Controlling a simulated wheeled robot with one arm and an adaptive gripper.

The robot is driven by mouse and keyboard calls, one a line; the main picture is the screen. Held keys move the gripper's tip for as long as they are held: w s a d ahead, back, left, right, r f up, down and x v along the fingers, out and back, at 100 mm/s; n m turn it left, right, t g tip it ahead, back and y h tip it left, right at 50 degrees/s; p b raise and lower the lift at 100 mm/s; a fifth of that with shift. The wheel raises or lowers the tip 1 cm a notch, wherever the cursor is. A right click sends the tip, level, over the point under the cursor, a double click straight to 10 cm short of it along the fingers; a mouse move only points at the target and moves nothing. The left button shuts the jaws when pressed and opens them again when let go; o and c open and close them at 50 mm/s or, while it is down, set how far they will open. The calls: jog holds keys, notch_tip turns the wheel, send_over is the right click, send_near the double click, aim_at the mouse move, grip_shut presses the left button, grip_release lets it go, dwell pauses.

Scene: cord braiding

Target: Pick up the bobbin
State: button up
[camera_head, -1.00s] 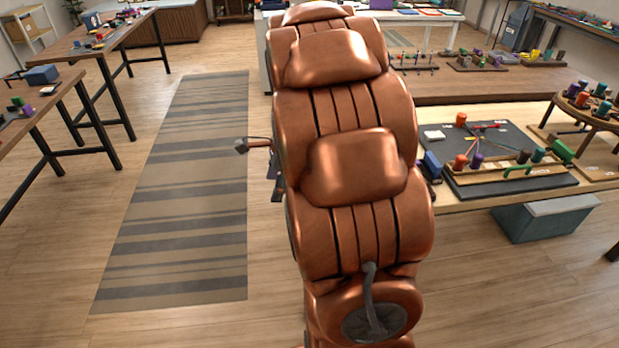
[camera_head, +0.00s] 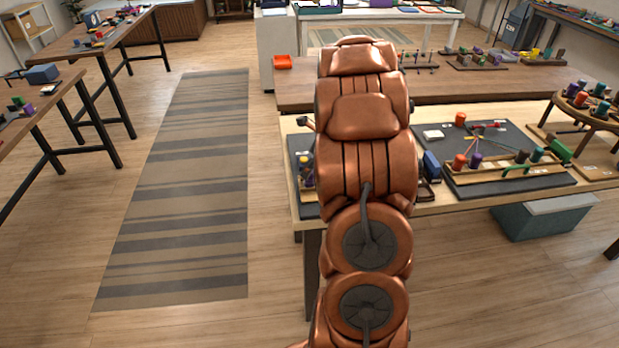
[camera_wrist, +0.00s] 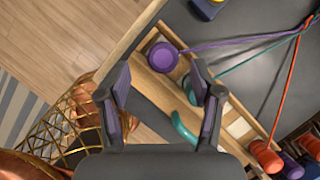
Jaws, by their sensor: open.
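In the wrist view, a purple bobbin (camera_wrist: 162,56) sits on a wooden strip (camera_wrist: 150,90) with a purple cord running from it to the right. My gripper (camera_wrist: 160,67) is open and empty, with one finger on each side of the bobbin's place in the picture. I cannot tell the height gap between fingertips and bobbin. A teal curved piece (camera_wrist: 184,130) shows between the fingers, nearer the palm. In the head view my copper arm covers the gripper and that bobbin.
Cords meet over the dark board (camera_wrist: 240,80). In the head view, a second board (camera_head: 540,185) with several bobbins lies to the right. A striped rug (camera_head: 180,200) lies on open floor.

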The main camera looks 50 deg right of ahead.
aim_at(310, 178)
jog(key=shift+p+x, duration=0.75)
jog(key=shift+x, duration=1.8)
jog(key=shift+d, duration=0.2)
grip_shut()
jog(key=shift+r, duration=0.1)
